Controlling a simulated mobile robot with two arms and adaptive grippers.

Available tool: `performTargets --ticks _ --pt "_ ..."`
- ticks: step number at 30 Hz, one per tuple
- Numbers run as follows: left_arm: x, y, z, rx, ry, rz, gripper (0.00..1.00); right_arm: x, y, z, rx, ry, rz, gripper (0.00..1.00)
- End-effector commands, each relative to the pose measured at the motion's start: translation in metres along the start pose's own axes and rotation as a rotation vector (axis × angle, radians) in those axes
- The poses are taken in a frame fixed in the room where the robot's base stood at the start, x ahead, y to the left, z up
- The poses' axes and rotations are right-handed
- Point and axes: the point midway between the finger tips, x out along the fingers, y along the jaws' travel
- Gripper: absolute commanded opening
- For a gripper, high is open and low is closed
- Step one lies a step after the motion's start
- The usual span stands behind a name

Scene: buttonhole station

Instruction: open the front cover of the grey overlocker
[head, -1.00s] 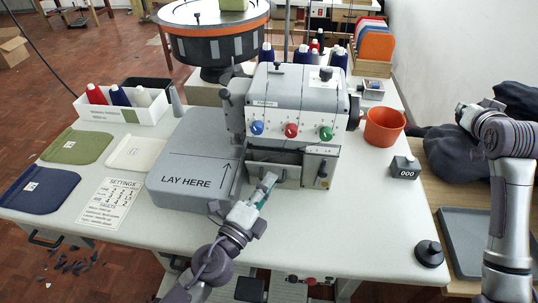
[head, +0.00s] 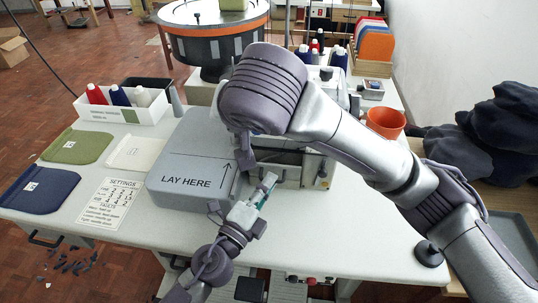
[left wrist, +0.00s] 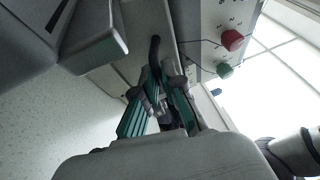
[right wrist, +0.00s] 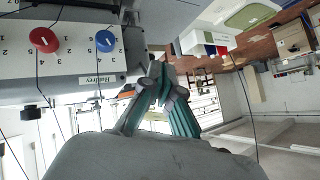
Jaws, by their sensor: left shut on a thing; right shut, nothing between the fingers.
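The grey overlocker is mostly hidden by my right arm in the head view; its dial face shows in the left wrist view (left wrist: 212,22) and the right wrist view (right wrist: 75,62). Its grey front cover (head: 292,175) is low on the front, with a dark gap above it. My left gripper (head: 268,182) is at the cover's left part. In the left wrist view its fingers (left wrist: 165,80) are shut on a dark, curved handle (left wrist: 154,50). My right gripper (right wrist: 162,75) is shut and empty beside the machine's upper side; my arm hides it in the head view.
The grey LAY HERE plate (head: 195,168) is left of the machine. An orange pot (head: 386,122) is to the right, and a dark knobbed weight (head: 428,253) is near the front right. Thread cones stand in a white tray (head: 100,112). The front middle of the table is clear.

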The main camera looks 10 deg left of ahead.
Motion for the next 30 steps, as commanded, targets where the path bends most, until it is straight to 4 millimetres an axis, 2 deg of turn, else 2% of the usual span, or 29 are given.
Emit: performTargets --ticks 1,3,6,9,14,24,30 --pt "0.000 -0.001 0.001 0.001 -0.003 -0.001 0.00 0.007 0.019 0.013 -0.028 -0.012 0.103 0.00" --pt "0.000 -0.001 0.001 0.001 -0.003 -0.001 0.00 0.013 0.043 0.027 -0.058 -0.026 0.227 0.00" --pt "0.000 -0.001 0.001 0.001 -0.003 -0.001 0.00 0.015 0.068 0.040 -0.087 -0.031 0.353 0.00" --pt "0.000 -0.001 0.001 0.001 -0.004 -0.001 0.00 0.017 0.082 0.045 -0.100 -0.033 0.421 0.00" --pt "0.000 -0.001 0.001 0.001 -0.004 -0.001 0.00 0.030 0.093 0.047 -0.103 -0.034 0.445 0.00" --pt "0.001 -0.001 0.001 0.001 -0.004 -0.001 0.00 0.084 0.118 0.047 -0.103 -0.033 0.443 0.00" --pt "0.000 -0.001 0.001 0.001 -0.004 -0.001 0.00 0.103 0.126 0.048 -0.104 -0.033 0.440 0.00"
